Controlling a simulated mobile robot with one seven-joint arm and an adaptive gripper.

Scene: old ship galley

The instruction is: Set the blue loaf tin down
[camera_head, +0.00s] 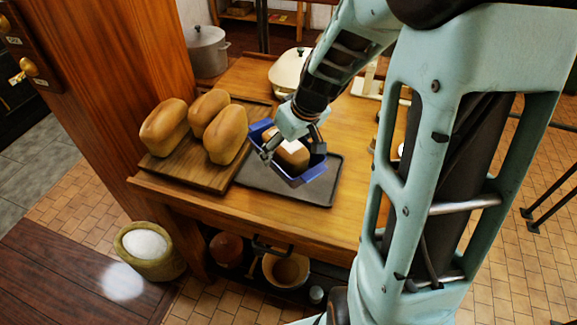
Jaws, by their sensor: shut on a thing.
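The blue loaf tin (305,178) is over the dark baking tray (320,192) on the wooden table, with a brown loaf (292,153) inside it. My gripper (287,150) reaches down from above and is shut on the tin at its left part. I cannot tell whether the tin touches the tray or hangs just above it. The gripper hides part of the tin's far rim and of the loaf.
Several loaves (165,128) stand on a wooden board (190,171) left of the tray. A pale rounded thing (288,72) and a grey pot (207,50) are behind. A sack of white stuff (148,246) stands on the floor. Bare tabletop (225,203) lies in front.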

